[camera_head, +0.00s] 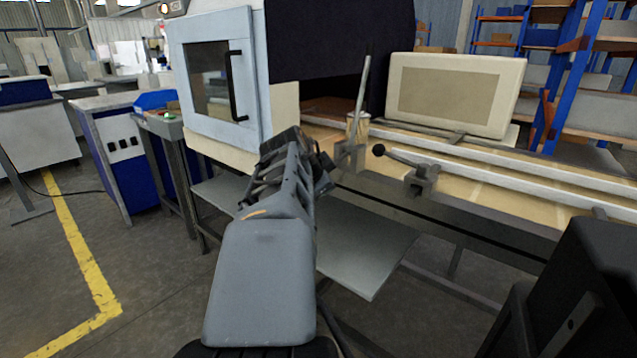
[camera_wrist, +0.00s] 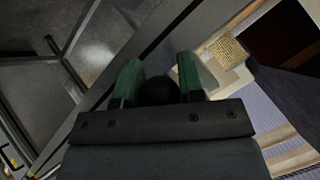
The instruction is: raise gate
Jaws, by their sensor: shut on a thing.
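My gripper (camera_head: 322,168) is at the near edge of the conveyor, left of its middle. In the wrist view its two green-tipped fingers (camera_wrist: 157,82) are shut on a dark round knob (camera_wrist: 158,90). In the head view my gripper hides that knob. Just right of my gripper is a grey metal block (camera_head: 350,157) on the conveyor edge, with a thin grey rod (camera_head: 362,92) standing nearly upright, leaning slightly right. I cannot tell how far the gate is raised. A beige cylinder (camera_head: 358,125) stands behind the rod; a beige textured piece (camera_wrist: 227,49) shows in the wrist view.
A second lever with a black ball knob (camera_head: 378,150) sits on its own block (camera_head: 422,181) to the right, close to my gripper. White rails (camera_head: 510,163) run along the conveyor. A pale cabinet with a windowed door (camera_head: 215,85) stands at left. A grey shelf (camera_head: 365,250) lies below.

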